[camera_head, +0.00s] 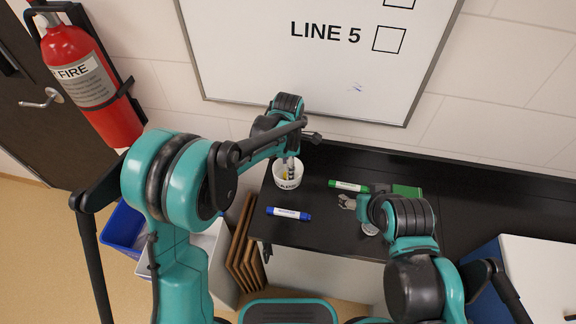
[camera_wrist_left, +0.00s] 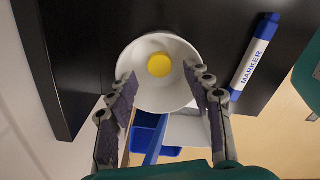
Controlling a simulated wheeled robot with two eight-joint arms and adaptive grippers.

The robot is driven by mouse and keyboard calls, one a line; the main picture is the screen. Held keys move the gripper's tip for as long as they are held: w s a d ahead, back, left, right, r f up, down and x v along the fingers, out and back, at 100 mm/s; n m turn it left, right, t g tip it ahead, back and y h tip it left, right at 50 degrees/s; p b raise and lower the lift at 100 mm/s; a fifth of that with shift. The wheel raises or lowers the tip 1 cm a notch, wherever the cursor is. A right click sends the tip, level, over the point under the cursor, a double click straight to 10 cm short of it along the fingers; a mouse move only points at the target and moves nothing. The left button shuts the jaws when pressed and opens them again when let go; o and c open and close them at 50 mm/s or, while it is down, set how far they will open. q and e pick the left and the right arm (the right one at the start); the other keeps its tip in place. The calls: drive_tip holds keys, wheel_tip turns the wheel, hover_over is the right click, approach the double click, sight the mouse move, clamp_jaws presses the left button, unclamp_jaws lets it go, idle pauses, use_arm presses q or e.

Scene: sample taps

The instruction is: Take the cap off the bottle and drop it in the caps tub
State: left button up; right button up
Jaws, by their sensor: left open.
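The white caps tub (camera_head: 288,181) stands at the left end of the dark counter; its rim (camera_wrist_left: 128,62) fills the middle of the left wrist view. A round yellow cap (camera_wrist_left: 159,64) shows inside the tub's mouth, apart from my fingers. My right gripper (camera_head: 347,201) is low over the counter. A pale round thing (camera_head: 370,229), perhaps the bottle, is partly hidden beside my right arm.
A green marker (camera_head: 348,186) and a green block (camera_head: 406,191) lie farther back. A whiteboard (camera_head: 330,50) hangs behind. The counter's right part is clear.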

use_arm(q)
drive_tip(key=shift+r, duration=0.1)
wheel_tip(320, 180, up, 7)
drive_tip(key=p, duration=0.4)
drive_tip(key=shift+p, duration=0.3)
drive_tip(key=s+a+r+m+t+b, duration=0.3)
drive_tip(key=s+a+r+m+b, duration=0.2)
drive_tip(key=s+a+m, duration=0.4)
drive_tip(key=s+a+f+m+t+b, duration=0.4)
drive_tip(key=s+a+f+m, duration=0.1)
drive_tip(key=s+a+m, duration=0.4)
drive_tip(key=shift+s+m+b, duration=0.35)
drive_tip(key=shift+s+m, duration=0.05)
drive_tip(key=shift+m, duration=0.7)
